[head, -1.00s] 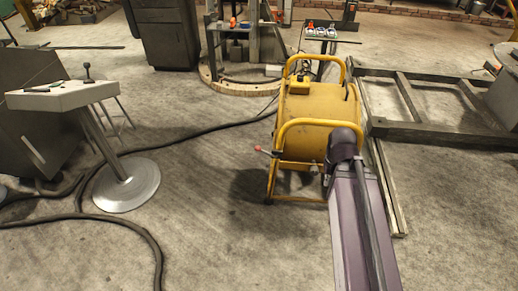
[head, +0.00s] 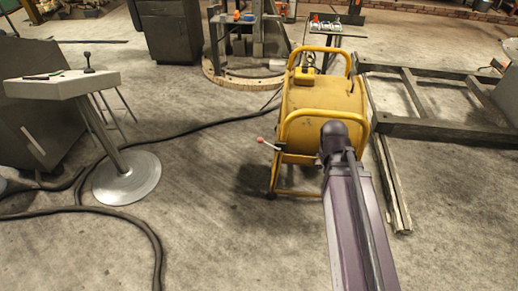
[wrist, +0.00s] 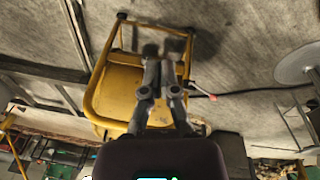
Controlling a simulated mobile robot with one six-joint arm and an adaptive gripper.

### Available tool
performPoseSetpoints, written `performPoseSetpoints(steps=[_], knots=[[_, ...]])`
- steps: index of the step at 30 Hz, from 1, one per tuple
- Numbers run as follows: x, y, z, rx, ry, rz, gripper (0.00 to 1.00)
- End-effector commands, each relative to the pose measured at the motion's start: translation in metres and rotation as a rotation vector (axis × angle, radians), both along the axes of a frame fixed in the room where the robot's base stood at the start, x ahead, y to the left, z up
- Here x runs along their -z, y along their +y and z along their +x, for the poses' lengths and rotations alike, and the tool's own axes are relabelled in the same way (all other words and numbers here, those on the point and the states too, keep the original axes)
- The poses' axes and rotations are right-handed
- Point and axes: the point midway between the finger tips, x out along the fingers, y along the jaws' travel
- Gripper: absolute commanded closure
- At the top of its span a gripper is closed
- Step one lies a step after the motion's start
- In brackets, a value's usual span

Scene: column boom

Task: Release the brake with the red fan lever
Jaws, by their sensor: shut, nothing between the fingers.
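The yellow drum-shaped fan (head: 322,98) stands in a tubular frame on the floor, right of centre in the head view. Its lever with a red tip (head: 260,140) sticks out to the left of the frame. In the wrist view the fan (wrist: 118,88) is seen from above and the red lever tip (wrist: 212,97) shows to the right of my gripper. My gripper (wrist: 162,48) is shut and empty, over the fan's frame and apart from the lever tip. In the head view my arm hides the gripper.
A pedestal console (head: 62,84) with a small black joystick stands at the left. A thick black cable (head: 185,133) runs across the floor. A dark metal frame (head: 435,132) lies right of the fan. The floor between console and fan is mostly clear.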

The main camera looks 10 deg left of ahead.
Motion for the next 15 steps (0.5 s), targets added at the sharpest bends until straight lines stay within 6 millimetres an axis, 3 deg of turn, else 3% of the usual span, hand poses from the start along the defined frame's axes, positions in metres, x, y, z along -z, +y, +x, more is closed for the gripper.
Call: performPoseSetpoints(steps=[1,15], knots=[[0.019,0.002,0.010,-0.035,-0.018,-0.020,1.00],[0.094,0.016,0.088,-0.410,-0.194,-0.262,1.00]])
